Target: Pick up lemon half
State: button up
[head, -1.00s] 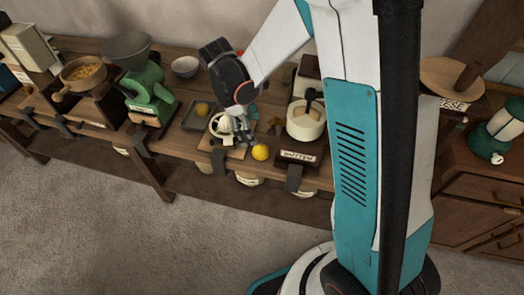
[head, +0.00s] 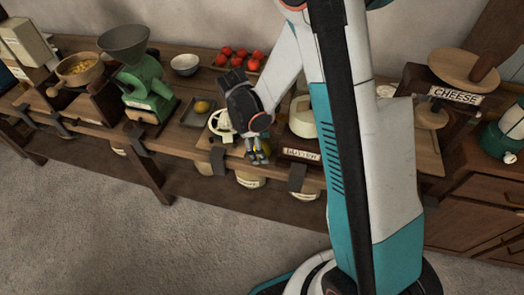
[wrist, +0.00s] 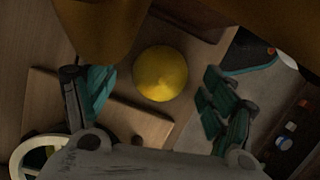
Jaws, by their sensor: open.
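The lemon half (wrist: 160,73) shows in the wrist view as a round yellow dome, flat face not visible. It lies between and just beyond my gripper's fingers, beside a wooden board (wrist: 150,128). My gripper (wrist: 158,105) is open, with one teal-padded finger on each side and a gap to the lemon half. In the head view my gripper (head: 258,157) hangs over the lemon half near the counter's front edge. The fingers mostly hide the lemon half there. I cannot tell whether any finger touches it.
A white juicer (head: 221,122) stands left of my gripper; a cream pot (head: 303,118) and butter sign (head: 301,154) stand right. Behind are a tray of red fruit (head: 240,57) and a white bowl (head: 185,65). Another yellow fruit (head: 202,107) lies in a dark tray at left.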

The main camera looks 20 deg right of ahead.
jog(key=c, duration=1.2)
jog(key=shift+o, duration=0.2)
jog(key=shift+r, duration=0.1)
